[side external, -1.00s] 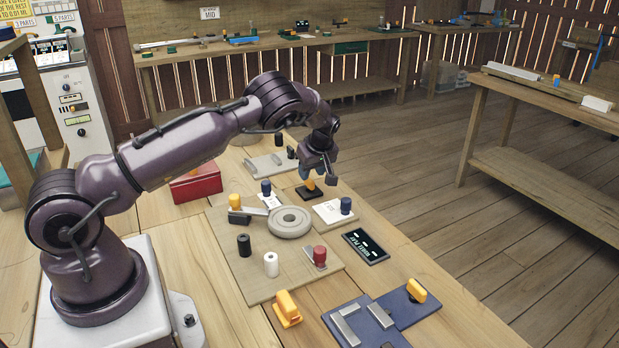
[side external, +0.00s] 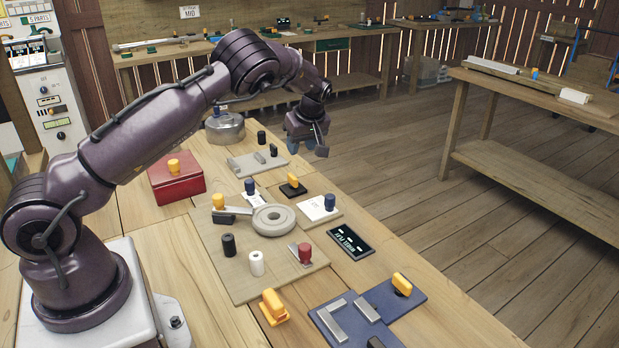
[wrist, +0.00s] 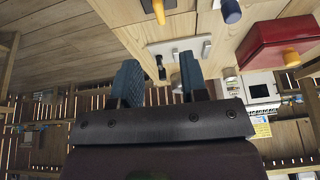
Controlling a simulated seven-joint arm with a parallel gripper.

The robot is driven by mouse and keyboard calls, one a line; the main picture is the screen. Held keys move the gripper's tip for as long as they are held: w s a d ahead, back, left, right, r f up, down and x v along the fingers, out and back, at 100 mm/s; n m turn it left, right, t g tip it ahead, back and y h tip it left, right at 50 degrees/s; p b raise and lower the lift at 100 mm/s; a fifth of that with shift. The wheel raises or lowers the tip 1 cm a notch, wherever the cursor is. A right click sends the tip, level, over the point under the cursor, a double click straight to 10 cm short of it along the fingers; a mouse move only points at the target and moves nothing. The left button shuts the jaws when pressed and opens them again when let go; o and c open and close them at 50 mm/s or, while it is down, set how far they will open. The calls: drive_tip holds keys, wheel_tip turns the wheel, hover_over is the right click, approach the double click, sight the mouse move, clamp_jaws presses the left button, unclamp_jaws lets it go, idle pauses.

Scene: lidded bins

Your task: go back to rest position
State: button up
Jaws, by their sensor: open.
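My gripper (side external: 307,143) is raised above the far end of the wooden table, beyond the black block with the yellow knob (side external: 292,186). It is apart from everything on the table. In the wrist view my gripper (wrist: 160,82) shows two blue-grey fingers spread apart with nothing held between them. The wrist view looks out past the table toward the far room. A grey plate with small dark posts (side external: 257,162) lies on the table left of and below my gripper.
A red box with a yellow knob (side external: 177,182) and a round metal lidded pot (side external: 225,128) stand on the left. A board (side external: 215,247) holds a grey ring with a handle (side external: 273,219) and several small pieces. Blue plates (side external: 385,303) lie at the front. Open floor is to the right.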

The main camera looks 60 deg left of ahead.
drive_tip(key=s+d+r+m+t+h, duration=0.1)
drive_tip(key=s+d+r+m+t, duration=0.1)
drive_tip(key=s+d+r+m, duration=0.4)
drive_tip(key=s+d+r+m+t+h, duration=0.1)
drive_tip(key=s+d+r+m, duration=0.4)
drive_tip(key=s+d, duration=0.5)
drive_tip(key=s+d+r+m+t+h, duration=0.2)
drive_tip(key=s+d+r+m, duration=0.4)
drive_tip(key=s, duration=0.7)
drive_tip(key=shift+s+d+r+m+t, duration=0.3)
drive_tip(key=shift+d+r, duration=0.95)
drive_tip(key=shift+r, duration=0.5)
